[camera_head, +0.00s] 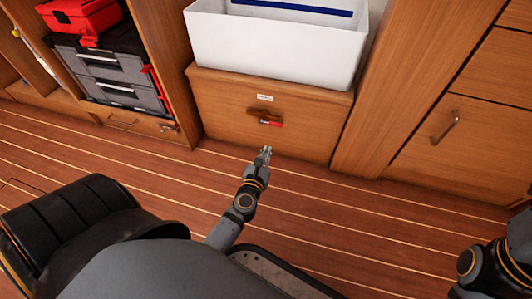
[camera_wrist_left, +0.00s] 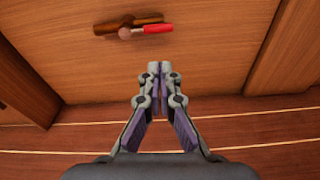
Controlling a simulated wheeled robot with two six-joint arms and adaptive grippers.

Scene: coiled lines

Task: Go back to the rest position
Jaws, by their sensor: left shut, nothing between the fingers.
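My left gripper (camera_head: 266,151) is shut and empty, in front of a wooden drawer front (camera_head: 224,104). In the left wrist view its fingertips (camera_wrist_left: 160,68) meet, below and apart from the drawer's handle. The handle (camera_head: 258,112) is a brown bar with a red-ended piece (camera_head: 275,123) at its right; the red end also shows in the left wrist view (camera_wrist_left: 157,29). My right arm shows at the lower right edge of the head view, but its fingers are outside the picture.
A white bin (camera_head: 270,50) stands above the drawer front. Grey cases (camera_head: 105,65) and a red box (camera_head: 80,17) fill the left shelf. A cabinet door with a metal handle (camera_head: 446,126) is at the right. The striped wooden floor (camera_head: 330,220) between is clear.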

